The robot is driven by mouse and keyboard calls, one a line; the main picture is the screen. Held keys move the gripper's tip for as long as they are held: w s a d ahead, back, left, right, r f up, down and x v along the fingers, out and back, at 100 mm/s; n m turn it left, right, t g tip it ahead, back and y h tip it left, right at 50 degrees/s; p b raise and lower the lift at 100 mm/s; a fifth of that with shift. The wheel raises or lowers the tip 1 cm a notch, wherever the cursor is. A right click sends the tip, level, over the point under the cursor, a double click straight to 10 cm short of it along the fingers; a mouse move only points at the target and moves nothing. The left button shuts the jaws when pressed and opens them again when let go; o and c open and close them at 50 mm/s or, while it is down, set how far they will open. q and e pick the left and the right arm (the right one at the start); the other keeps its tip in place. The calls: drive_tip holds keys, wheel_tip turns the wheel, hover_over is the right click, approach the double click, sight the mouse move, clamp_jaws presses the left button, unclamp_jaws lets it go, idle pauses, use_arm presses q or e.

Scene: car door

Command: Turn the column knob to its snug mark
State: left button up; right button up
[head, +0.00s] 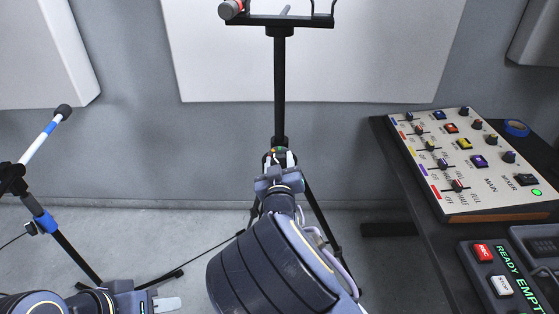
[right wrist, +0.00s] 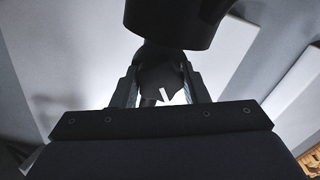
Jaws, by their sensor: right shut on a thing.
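The column knob (head: 279,149) is on the black stand column (head: 280,95) in the middle of the head view. Small coloured marks, green and orange, show at its collar. My right gripper (head: 280,159) is shut on the knob from the near side and hides much of it. In the right wrist view the two fingers (right wrist: 161,90) sit on either side of the dark knob (right wrist: 160,68), with a small white mark between them. I cannot read the knob's setting against a snug mark. My left gripper (head: 165,300) is low at the left, away from the stand, its jaw gap unclear.
The stand's top bar (head: 290,21) carries a microphone-like piece (head: 231,9). A second stand with a white and blue boom (head: 42,139) is at the left. A mixer panel (head: 470,160) and a box with buttons (head: 495,275) sit on a dark table at the right.

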drive_tip(key=shift+n, duration=0.6)
drive_tip(key=o, duration=1)
drive_tip(key=shift+c, duration=0.2)
drive_tip(key=s, duration=0.8)
drive_tip(key=shift+w, duration=0.1)
